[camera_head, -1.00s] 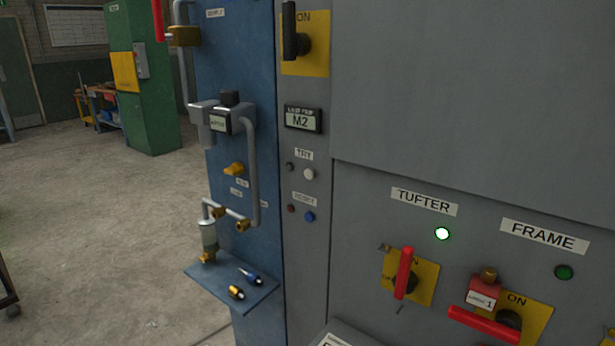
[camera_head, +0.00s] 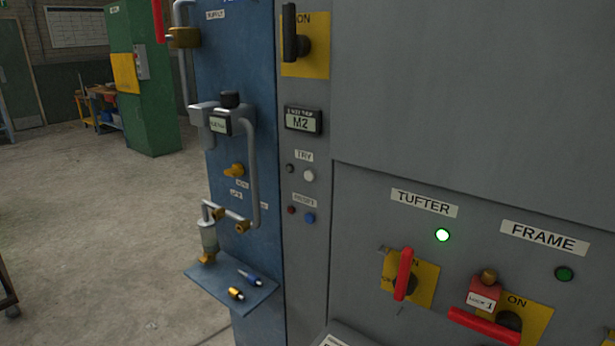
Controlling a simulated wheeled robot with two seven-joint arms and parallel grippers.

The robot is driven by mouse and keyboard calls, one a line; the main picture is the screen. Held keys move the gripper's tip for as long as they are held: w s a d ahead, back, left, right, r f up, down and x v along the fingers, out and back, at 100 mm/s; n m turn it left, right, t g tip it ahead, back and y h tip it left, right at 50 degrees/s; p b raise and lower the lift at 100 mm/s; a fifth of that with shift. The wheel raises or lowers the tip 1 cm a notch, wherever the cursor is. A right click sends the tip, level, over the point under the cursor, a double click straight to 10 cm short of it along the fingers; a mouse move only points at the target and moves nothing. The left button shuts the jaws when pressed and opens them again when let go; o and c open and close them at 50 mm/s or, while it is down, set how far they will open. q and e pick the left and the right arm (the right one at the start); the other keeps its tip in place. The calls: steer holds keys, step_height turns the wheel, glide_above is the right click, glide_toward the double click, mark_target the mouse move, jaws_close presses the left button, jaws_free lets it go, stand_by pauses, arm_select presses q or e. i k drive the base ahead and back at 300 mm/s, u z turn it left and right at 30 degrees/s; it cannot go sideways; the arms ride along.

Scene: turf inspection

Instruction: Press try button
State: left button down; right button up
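The TRY label (camera_head: 304,156) is on the narrow grey panel near the picture's middle. Just below it are a white round button (camera_head: 309,175) and a smaller dark round piece (camera_head: 290,168) to its left. Nothing covers the white button. Neither of my grippers is in view.
A display (camera_head: 303,120) reading M2 is above. A blue panel with pipes and a small shelf (camera_head: 232,290) juts out at left. Red handles (camera_head: 403,274) stick out at right.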

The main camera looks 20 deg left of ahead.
mark_target(309, 174)
steer(key=k, duration=0.5)
steer(key=u, duration=1.65)
steer(key=i, duration=1.1)
steer(key=z, duration=2.1)
